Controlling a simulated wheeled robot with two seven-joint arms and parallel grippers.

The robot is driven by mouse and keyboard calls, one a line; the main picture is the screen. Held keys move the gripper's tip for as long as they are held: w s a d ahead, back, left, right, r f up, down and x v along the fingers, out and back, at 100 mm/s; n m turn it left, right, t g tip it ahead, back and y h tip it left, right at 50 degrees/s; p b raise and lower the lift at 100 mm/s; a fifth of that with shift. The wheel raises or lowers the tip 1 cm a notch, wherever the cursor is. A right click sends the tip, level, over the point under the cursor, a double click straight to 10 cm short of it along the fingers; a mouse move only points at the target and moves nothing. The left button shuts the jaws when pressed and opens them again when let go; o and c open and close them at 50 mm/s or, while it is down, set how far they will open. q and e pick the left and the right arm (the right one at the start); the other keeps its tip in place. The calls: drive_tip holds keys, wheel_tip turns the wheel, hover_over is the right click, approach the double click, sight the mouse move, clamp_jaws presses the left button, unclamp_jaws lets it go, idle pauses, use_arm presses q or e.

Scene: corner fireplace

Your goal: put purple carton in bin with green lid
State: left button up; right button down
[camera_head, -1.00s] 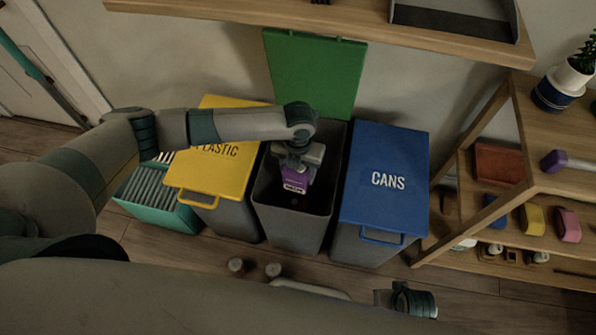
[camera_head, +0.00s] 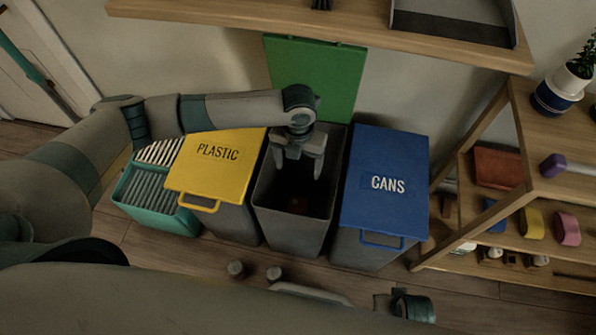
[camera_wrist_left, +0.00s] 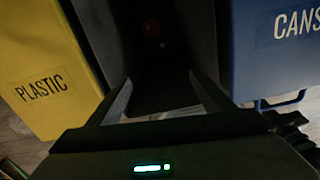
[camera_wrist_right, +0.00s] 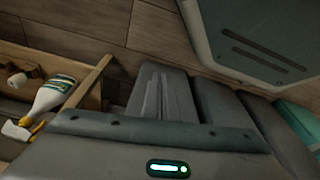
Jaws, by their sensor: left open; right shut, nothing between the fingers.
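The bin with the green lid (camera_head: 290,232) stands between the yellow-lidded and blue-lidded bins. Its green lid (camera_head: 318,75) is raised upright against the wall, so the bin is open. My left gripper (camera_head: 298,170) is open and empty over the bin's mouth, pointing down. It also shows in the left wrist view (camera_wrist_left: 160,80), fingers spread above the dark interior. I cannot make out the purple carton in any view now; the inside is dark, with only a small dim reddish patch showing. My right gripper (camera_wrist_right: 163,95) is shut and empty, away from the bins.
The PLASTIC bin's yellow lid (camera_head: 220,165) and the CANS bin's blue lid (camera_head: 385,185) are closed on either side. A teal crate (camera_head: 155,198) stands at the left. A wooden shelf unit (camera_head: 520,180) holds objects at the right. A wooden ledge (camera_head: 330,22) overhangs the back.

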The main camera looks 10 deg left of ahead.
use_arm(q)
wheel_tip(320, 180, up, 11)
use_arm(e)
drive_tip(key=shift+w+f, duration=0.35)
drive_tip(key=shift+f, duration=0.15)
drive_tip(key=shift+s, duration=0.1)
